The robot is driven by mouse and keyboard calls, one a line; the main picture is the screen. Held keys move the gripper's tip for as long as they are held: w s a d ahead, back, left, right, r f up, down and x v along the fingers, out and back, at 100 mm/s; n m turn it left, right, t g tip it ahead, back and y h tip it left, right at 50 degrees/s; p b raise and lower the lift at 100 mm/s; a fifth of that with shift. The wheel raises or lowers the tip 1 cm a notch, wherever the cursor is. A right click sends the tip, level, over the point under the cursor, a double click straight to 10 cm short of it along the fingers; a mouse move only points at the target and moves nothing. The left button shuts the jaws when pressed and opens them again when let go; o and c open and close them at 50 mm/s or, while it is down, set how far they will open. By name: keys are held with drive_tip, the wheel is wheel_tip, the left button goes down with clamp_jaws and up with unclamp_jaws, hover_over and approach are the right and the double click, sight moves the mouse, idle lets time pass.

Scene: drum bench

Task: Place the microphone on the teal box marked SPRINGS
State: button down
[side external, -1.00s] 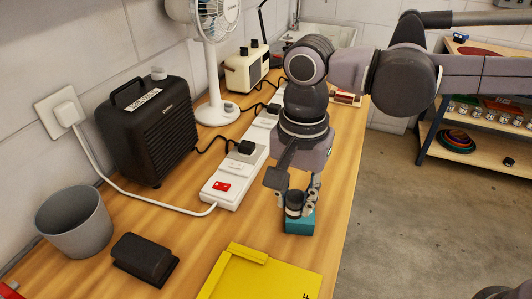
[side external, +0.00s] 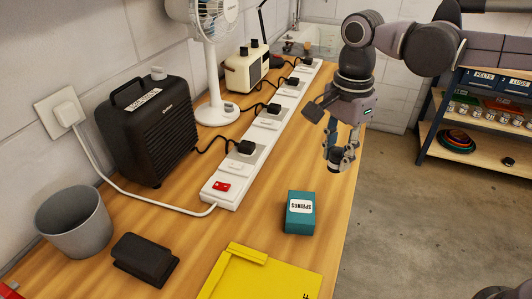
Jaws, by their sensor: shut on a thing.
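The teal box marked SPRINGS (side external: 300,213) sits on the wooden bench near its right edge, label up, with nothing on top. My gripper (side external: 341,160) is behind and to the right of the box in the picture, apart from it, near the bench's right edge. Its fingers are shut on a small dark thing, which looks like the microphone (side external: 334,166). The fingers hide part of it, and its full shape is too small to tell. It seems held above the bench.
A long white power strip (side external: 233,178) with plugs runs along the bench. A yellow clipboard-like board (side external: 255,278), a black pedal-like block (side external: 144,260), a grey cup (side external: 76,225), a black heater-like box (side external: 150,130) and a fan (side external: 213,70) stand around. Bare wood surrounds the teal box.

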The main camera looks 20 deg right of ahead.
drive_tip(key=a+f, duration=0.1)
drive_tip(key=a, duration=0.1)
drive_tip(key=a+f, duration=0.3)
drive_tip(key=a, duration=0.2)
drive_tip(key=shift+f, duration=2.1)
drive_tip(key=shift+f, duration=0.1)
drive_tip(key=c, duration=1)
unclamp_jaws()
drive_tip(key=shift+d, duration=0.1)
drive_tip(key=shift+c, duration=0.2)
wheel_tip(320, 180, up, 12)
drive_tip(key=s+d+f+n+t, duration=0.2)
drive_tip(key=d+f+n, duration=0.1)
drive_tip(key=d+n, duration=0.2)
drive_tip(key=s+d+f+n+t, duration=0.2)
drive_tip(key=d+n, duration=0.3)
drive_tip(key=d, duration=0.5)
drive_tip(key=s+d+f+n+t, duration=0.3)
drive_tip(key=s+d+f+n, duration=0.1)
drive_tip(key=d, duration=0.4)
drive_tip(key=shift+f+n, duration=0.15)
drive_tip(key=shift+n, duration=0.75)
